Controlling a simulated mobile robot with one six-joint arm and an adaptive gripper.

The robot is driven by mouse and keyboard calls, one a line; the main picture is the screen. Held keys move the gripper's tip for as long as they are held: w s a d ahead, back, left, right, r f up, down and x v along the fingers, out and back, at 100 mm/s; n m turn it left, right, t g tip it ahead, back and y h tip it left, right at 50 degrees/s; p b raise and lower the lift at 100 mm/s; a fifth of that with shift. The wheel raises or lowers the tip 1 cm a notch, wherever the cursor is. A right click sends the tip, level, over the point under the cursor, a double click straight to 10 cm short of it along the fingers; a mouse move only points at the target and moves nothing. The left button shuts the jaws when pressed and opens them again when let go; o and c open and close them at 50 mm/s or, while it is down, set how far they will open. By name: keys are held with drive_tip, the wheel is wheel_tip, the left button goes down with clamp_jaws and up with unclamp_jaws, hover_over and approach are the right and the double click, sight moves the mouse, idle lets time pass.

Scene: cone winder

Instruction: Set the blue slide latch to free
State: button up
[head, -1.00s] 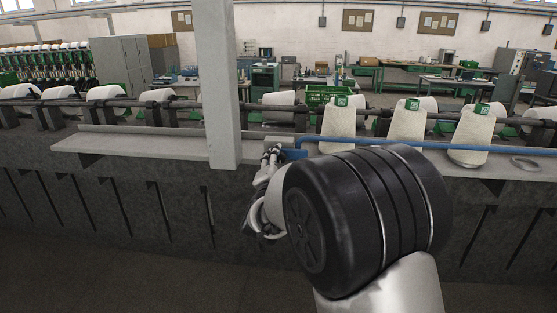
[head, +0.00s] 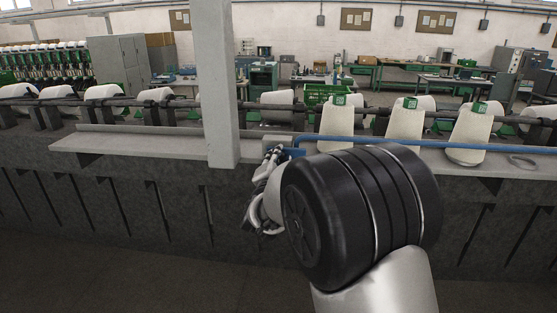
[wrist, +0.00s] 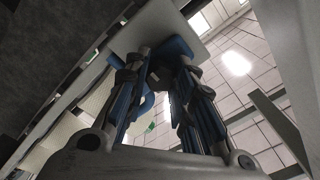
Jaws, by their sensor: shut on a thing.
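The blue slide latch (wrist: 178,47) shows in the wrist view beside a pale plate, partly hidden behind my fingertips. In the head view, a blue part (head: 297,153) shows at the small grey housing on the machine's front ledge, just right of my fingertips. My gripper (head: 273,153) reaches up to that housing from below and in front. It also shows in the wrist view (wrist: 159,66), with its two fingers close together around the latch. The exact grip is partly hidden, and the latch's position along its slide cannot be told.
A grey pillar (head: 214,90) stands just left of my gripper. A blue rail (head: 375,143) runs right along the ledge (head: 130,147). White yarn cones (head: 407,122) with green tags stand at the right.

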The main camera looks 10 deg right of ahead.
clamp_jaws()
drive_tip(key=a, duration=0.1)
drive_tip(key=w+a, duration=0.1)
drive_tip(key=a, duration=0.1)
drive_tip(key=a+b, duration=0.1)
drive_tip(key=a, duration=0.1)
drive_tip(key=shift+w, duration=0.3)
drive_tip(key=shift+r, duration=0.1)
drive_tip(key=o, duration=1)
unclamp_jaws()
drive_tip(key=shift+a, duration=0.15)
drive_tip(key=shift+c, duration=0.2)
